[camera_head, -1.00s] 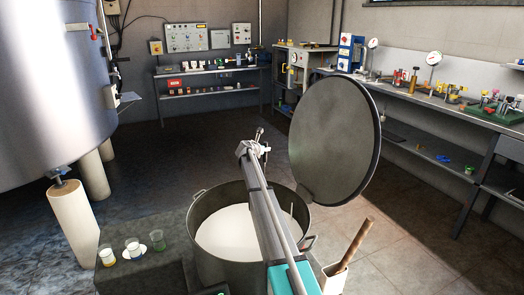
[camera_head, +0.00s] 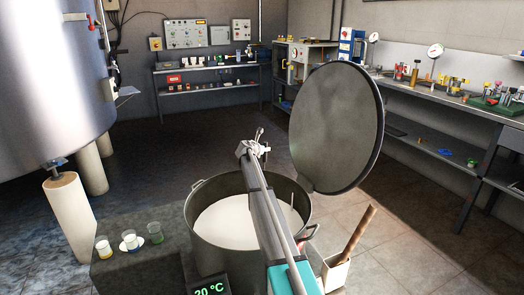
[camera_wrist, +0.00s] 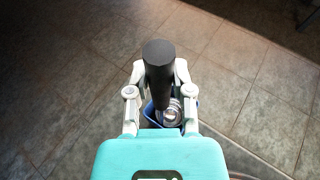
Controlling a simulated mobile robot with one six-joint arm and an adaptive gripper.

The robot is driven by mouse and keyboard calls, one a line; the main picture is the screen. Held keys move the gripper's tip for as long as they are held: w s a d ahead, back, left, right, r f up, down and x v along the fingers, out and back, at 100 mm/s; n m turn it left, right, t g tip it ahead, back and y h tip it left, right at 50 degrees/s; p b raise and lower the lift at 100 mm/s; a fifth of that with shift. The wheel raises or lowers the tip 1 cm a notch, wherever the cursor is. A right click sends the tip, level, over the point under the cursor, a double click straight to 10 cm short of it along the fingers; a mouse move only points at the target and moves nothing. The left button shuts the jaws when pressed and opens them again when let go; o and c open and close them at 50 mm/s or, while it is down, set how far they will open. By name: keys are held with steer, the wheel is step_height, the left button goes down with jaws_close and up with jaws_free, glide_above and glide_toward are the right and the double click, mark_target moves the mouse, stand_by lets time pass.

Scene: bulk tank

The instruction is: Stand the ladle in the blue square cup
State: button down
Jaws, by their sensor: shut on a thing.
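In the wrist view my gripper (camera_wrist: 159,98) is shut on the ladle (camera_wrist: 159,62), holding its thick black handle, whose round end faces the camera. A shiny metal part (camera_wrist: 172,112) of the ladle shows lower down, between the fingers. The blue square cup (camera_wrist: 194,112) shows as blue edges around this metal part, mostly hidden by the handle, fingers and teal gripper body. I cannot tell how deep the ladle is in the cup or whether they touch. I cannot make out the gripper, ladle or blue cup in the head view.
An open pot (camera_head: 205,252) of white liquid stands under my arm, with its round lid (camera_head: 338,125) raised. A pale square holder (camera_head: 336,273) with a brown stick (camera_head: 359,232) is right of it. Small glasses (camera_head: 129,240) stand at left. Tiled floor is clear beyond.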

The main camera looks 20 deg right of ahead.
steer(key=shift+f, duration=0.1)
stand_by(0.3)
steer(key=shift+c, duration=2.2)
jaws_free()
